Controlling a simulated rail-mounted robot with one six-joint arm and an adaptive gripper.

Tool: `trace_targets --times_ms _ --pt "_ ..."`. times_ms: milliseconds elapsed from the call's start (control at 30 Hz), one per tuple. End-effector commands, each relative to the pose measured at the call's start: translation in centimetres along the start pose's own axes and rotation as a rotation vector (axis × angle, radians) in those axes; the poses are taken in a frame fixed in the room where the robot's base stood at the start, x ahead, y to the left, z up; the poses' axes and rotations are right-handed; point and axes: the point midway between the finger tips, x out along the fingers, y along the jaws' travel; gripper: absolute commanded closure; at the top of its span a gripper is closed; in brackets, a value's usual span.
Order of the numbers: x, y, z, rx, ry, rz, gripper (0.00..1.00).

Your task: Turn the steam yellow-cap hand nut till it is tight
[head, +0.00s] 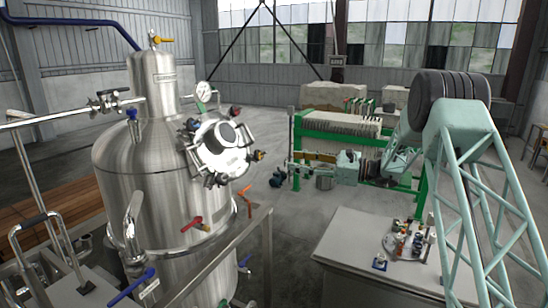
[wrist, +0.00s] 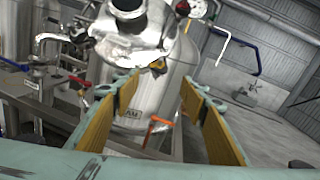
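A steel tank (head: 165,170) stands at left in the head view, with a round lid (head: 222,145) ringed by several hand nuts. The yellow-cap hand nut (head: 258,155) is on the lid's right side. In the wrist view the yellow-cap hand nut (wrist: 158,66) is above centre, just beyond the gap between my fingertips. My gripper (head: 292,164) is right of the nut in the head view, apart from it. In the wrist view my gripper (wrist: 158,88) is open with nothing between its yellow-padded fingers. A plate ending in "AM" (wrist: 132,113) is partly hidden by a finger.
An orange lever (head: 246,196) and a red-handled valve (head: 192,223) project from the tank below the lid. A grey bench (head: 350,250) with small parts stands front right. A green-framed filter press (head: 340,125) is behind.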

Motion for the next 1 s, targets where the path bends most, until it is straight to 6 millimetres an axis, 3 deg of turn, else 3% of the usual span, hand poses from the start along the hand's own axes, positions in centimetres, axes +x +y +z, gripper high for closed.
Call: trace_targets --times_ms 567,1000 --pt "0.7 0.0 0.1 0.000 0.000 0.000 0.60" --pt "5.5 0.0 0.2 -0.001 -0.001 0.001 0.60"
